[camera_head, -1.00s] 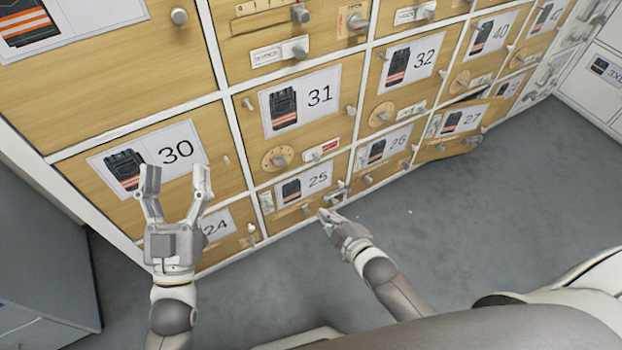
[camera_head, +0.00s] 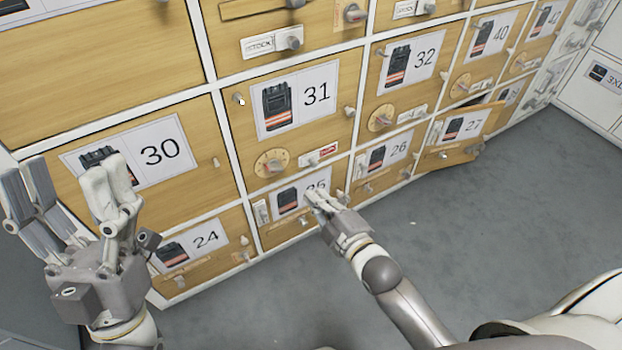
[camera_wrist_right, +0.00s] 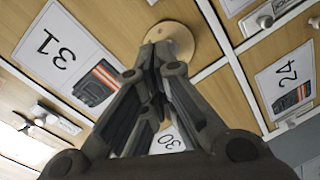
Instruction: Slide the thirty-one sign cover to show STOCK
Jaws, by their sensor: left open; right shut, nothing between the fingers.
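Door 31 (camera_head: 345,120) is a wooden locker door with a number label. Its small sign (camera_head: 318,154), at the door's lower right, shows a red part and a white part; the wording is too small to read. A round dial (camera_head: 271,163) sits left of the sign; a round wooden disc (camera_wrist_right: 172,38) beside the 31 label in the right wrist view looks like the same dial. My right gripper (camera_head: 316,194) is shut and empty, below the sign and in front of door 25's label. My left gripper (camera_head: 65,180) is open and empty, in front of door 30's left side.
A larger sign with a knob (camera_head: 271,43) is on the door above. Knobs stick out around door 31. Door 27 (camera_head: 450,157) stands ajar at the right. The grey floor (camera_head: 480,240) in front is clear.

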